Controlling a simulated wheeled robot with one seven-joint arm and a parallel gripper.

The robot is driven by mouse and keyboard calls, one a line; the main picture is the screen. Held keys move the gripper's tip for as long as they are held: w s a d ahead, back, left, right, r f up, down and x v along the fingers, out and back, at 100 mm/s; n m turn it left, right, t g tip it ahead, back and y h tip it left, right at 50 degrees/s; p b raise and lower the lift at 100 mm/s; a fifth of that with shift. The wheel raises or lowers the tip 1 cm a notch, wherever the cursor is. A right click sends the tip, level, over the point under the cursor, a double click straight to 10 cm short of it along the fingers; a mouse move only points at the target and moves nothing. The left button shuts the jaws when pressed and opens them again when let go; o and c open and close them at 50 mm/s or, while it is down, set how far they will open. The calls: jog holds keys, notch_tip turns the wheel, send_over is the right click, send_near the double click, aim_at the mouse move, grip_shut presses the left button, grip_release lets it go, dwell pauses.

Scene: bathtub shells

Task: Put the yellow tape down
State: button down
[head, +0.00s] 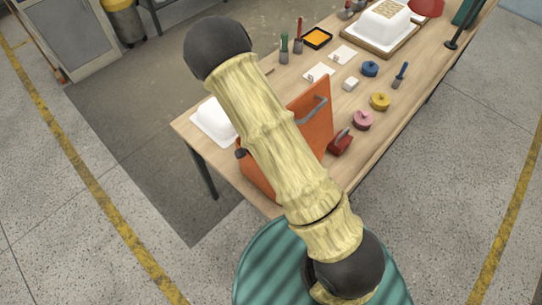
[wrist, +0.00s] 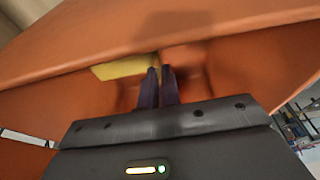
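A small round yellow roll (head: 380,101), which looks like the yellow tape, lies on the wooden table between a pink roll (head: 362,120) and a blue roll (head: 370,68). In the wrist view, my gripper's dark fingers (wrist: 160,74) point into an orange box. They are close together with a narrow gap. A flat yellow piece (wrist: 120,68) shows just left of and beyond the fingertips. I cannot tell whether the fingers touch or grip it. In the head view my arm hides my gripper.
The orange box (head: 310,112) with a grey handle stands at the near end of the table (head: 335,88). A red object (head: 341,142) sits beside it, and a white tub (head: 213,121) lies behind my arm. Blue, green and red-handled tools stand farther back. A white bathtub shell (head: 385,24) is at the far end.

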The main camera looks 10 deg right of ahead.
jog(key=shift+f+p, duration=0.35)
jog(key=shift+f, duration=1.55)
jog(key=shift+f+b, duration=0.35)
jog(key=shift+f, duration=0.25)
jog(key=c, duration=1.6)
grip_release()
jog(key=shift+r, duration=0.1)
